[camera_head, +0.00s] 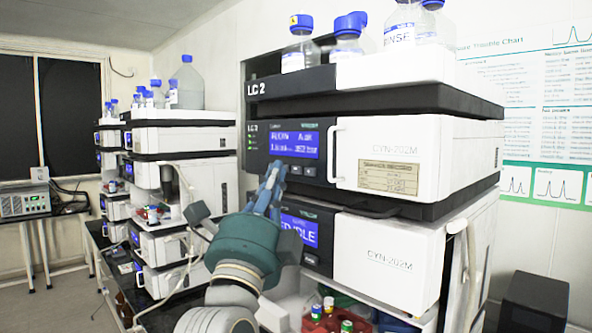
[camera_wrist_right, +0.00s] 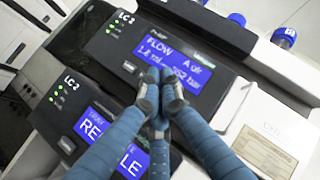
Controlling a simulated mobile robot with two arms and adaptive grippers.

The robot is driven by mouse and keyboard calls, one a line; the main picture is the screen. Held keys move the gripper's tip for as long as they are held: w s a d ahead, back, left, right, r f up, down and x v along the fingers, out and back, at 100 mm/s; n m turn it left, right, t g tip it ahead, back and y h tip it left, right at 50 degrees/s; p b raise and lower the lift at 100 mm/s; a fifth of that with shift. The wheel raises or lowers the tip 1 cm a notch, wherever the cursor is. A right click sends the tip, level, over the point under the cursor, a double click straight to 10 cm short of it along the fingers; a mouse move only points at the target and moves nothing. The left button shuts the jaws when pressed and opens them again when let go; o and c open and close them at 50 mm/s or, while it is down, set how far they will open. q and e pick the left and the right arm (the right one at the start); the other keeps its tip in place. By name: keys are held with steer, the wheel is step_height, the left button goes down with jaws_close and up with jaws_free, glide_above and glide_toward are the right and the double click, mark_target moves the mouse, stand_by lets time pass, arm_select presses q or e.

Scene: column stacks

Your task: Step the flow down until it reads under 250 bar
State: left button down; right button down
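The LC 2 pump module's lit blue display (camera_head: 295,144) is in the upper middle of the head view. It also shows in the right wrist view (camera_wrist_right: 170,58). It reads FLOW with a second line ending in "bar"; the figure looks like 352, but it is blurred. My right gripper (camera_head: 271,178) is in front of the panel, just below the display's left part. In the right wrist view its fingertips (camera_wrist_right: 162,97) are together, with nothing seen between them, over the display's lower edge. They hide part of the button strip; contact cannot be told. My left gripper is not in view.
A second module below has a blue display (camera_head: 300,230), partly behind my arm. A white door handle (camera_head: 335,150) stands out right of the pump display. Solvent bottles (camera_head: 348,38) stand on top. Another instrument stack (camera_head: 185,140) stands at left, with floor free beyond.

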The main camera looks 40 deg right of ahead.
steer(key=a, duration=0.3)
steer(key=shift+s+a, duration=0.2)
steer(key=shift+a, duration=0.2)
stand_by(0.6)
